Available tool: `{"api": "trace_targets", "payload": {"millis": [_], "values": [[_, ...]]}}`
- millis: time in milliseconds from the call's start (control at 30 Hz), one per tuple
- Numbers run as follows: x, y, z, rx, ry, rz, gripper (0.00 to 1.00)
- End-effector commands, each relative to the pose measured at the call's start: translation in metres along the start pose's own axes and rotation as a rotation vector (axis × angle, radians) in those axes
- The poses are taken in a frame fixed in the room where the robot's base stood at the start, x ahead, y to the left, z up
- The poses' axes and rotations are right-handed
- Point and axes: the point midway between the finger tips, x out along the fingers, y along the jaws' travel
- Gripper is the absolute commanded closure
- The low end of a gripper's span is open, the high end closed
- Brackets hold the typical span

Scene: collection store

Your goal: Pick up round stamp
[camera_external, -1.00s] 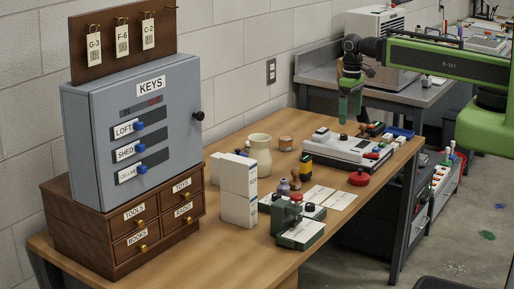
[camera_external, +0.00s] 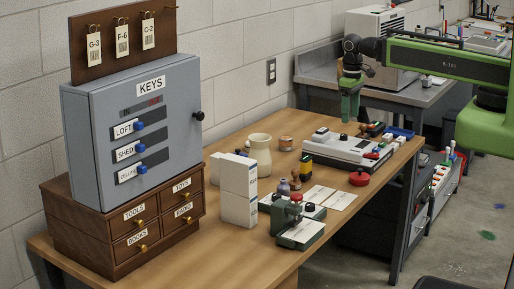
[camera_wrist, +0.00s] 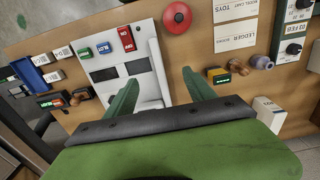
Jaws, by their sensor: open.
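I cannot tell for certain which thing is the round stamp. A wooden-handled stamp (camera_wrist: 238,70) lies by a yellow and black block at the right of the wrist view. A second wooden-handled piece (camera_wrist: 82,95) with a dark base lies at the left, near a blue tray. A red round-topped object (camera_wrist: 176,17) is at the top of the wrist view and at the table's right front edge in the external view (camera_external: 359,177). My gripper (camera_wrist: 160,86) is open and empty, above the white and grey device (camera_wrist: 121,66). It points down in the external view (camera_external: 350,116).
The yellow and black block (camera_external: 305,167) stands left of the white and grey device. A cream jug (camera_external: 259,154), a white box (camera_external: 238,190) and a green press (camera_external: 298,232) stand farther left. Paper cards (camera_external: 328,198) lie in front. The key cabinet (camera_external: 92,140) is at the far left.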

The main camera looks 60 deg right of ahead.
Motion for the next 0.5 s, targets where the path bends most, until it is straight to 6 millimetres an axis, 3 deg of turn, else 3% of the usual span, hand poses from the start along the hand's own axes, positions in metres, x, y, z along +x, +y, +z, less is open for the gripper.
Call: {"api": "trace_targets", "payload": {"millis": [167, 267, 367, 500], "values": [[0.0, 0.0, 0.0, -0.029, 0.0, 0.0, 0.37], [0.0, 0.0, 0.0, -0.192, 0.0, 0.0, 0.37], [0.0, 0.0, -0.008, -0.509, 0.0, 0.0, 0.37], [0.001, -0.008, -0.035, -1.044, 0.0, 0.0, 0.37]]}}
